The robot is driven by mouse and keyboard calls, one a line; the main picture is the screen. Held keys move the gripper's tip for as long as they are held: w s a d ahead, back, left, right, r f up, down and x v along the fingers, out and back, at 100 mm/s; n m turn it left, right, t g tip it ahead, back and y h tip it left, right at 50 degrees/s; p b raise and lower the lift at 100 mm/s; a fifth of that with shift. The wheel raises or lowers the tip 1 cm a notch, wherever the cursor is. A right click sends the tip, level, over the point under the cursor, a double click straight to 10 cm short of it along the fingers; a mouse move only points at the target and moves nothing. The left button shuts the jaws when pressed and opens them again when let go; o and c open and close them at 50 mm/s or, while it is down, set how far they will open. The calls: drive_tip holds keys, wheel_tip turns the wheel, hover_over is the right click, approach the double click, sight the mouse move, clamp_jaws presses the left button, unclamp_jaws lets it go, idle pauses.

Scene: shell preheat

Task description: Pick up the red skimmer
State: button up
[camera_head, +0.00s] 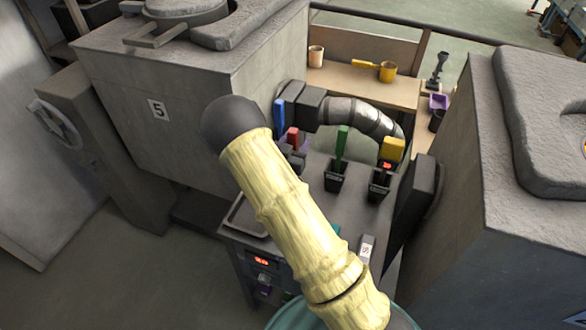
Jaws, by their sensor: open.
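A small red upright piece (293,134), which looks like the handle of the red skimmer, stands at the back left of the grey worktable (322,215). Its lower part is hidden among dark shapes and behind my arm. My thick pale-yellow arm crosses the middle of the view from the bottom, ending in a dark rounded joint at the upper left. My gripper cannot be made out.
A blue handle (279,113) is beside the red one. Green (342,146) and yellow (393,149) handles stand in black holders to the right. A curved grey duct (362,115) is behind. Large grey blocks flank the table; a wooden shelf (345,83) is beyond.

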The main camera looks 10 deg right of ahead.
idle(0.4)
drive_tip(key=c, duration=1.1)
drive_tip(key=shift+o, duration=0.2)
drive_tip(key=shift+r, duration=0.1)
wheel_tip(320, 180, up, 10)
drive_tip(key=b, duration=0.1)
drive_tip(key=shift+a, duration=0.1)
